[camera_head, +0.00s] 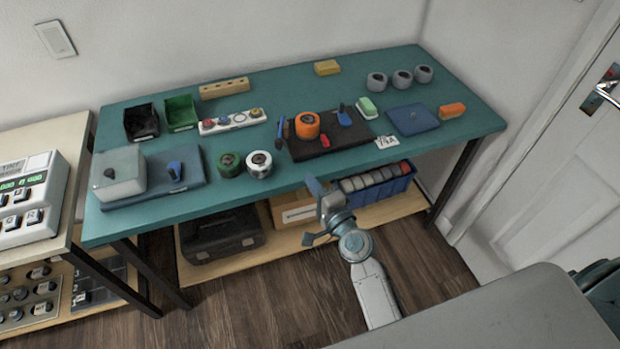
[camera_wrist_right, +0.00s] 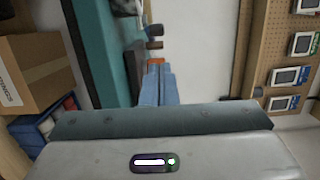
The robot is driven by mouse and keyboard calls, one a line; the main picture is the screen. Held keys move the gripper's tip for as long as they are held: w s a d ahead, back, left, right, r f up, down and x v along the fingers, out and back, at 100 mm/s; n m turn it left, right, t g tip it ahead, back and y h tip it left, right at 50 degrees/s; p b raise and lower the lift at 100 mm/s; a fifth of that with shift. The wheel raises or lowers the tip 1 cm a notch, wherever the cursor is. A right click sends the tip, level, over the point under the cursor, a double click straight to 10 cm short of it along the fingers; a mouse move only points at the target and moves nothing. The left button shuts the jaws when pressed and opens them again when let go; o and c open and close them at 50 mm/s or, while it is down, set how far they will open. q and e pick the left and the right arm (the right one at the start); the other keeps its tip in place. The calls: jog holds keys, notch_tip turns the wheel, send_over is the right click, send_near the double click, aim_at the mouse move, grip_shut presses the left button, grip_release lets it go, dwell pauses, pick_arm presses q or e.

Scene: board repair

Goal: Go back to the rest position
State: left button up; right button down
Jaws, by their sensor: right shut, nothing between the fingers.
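My right gripper (camera_head: 315,187) is in front of the green-topped workbench (camera_head: 300,187), near its front edge and above the lower shelf. My grey and white right arm reaches up to it from the bottom of the head view. In the right wrist view the two blue fingers of the right gripper (camera_wrist_right: 155,68) lie together, shut, with nothing between them. My left gripper is not in view.
On the bench are an orange roll (camera_head: 307,125), a black mat (camera_head: 345,142), a grey box (camera_head: 118,175) and several small parts. A cardboard box (camera_head: 292,211) and blue crate (camera_head: 377,183) sit on the shelf below. A door (camera_head: 560,165) is at the right.

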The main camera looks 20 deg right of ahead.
jog(key=s+d+f+n+g+h, duration=0.1)
jog(key=s+f+n+g, duration=0.2)
jog(key=f, duration=0.8)
jog(key=s+d+f+n+g, duration=0.2)
jog(key=s+f, duration=0.3)
jog(key=f, duration=0.7)
jog(key=s+d+f+n+g+h, duration=0.1)
jog(key=s+f+n+g, duration=0.3)
jog(key=f, duration=0.7)
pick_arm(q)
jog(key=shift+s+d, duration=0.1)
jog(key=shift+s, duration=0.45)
pick_arm(e)
jog(key=s+d+f+n+g+h, duration=0.1)
jog(key=s+d+f+n+g, duration=0.1)
jog(key=s+f, duration=0.4)
jog(key=s+d+f+n+g+h, duration=0.1)
jog(key=s+d+f, duration=0.4)
jog(key=s, duration=1.1)
jog(key=s+d+f+n+g, duration=0.3)
jog(key=s+f+n+g, duration=0.1)
jog(key=s+f, duration=0.5)
jog(key=shift+s+d+f+h, duration=0.25)
jog(key=shift+s+h, duration=0.15)
jog(key=shift+s, duration=0.8)
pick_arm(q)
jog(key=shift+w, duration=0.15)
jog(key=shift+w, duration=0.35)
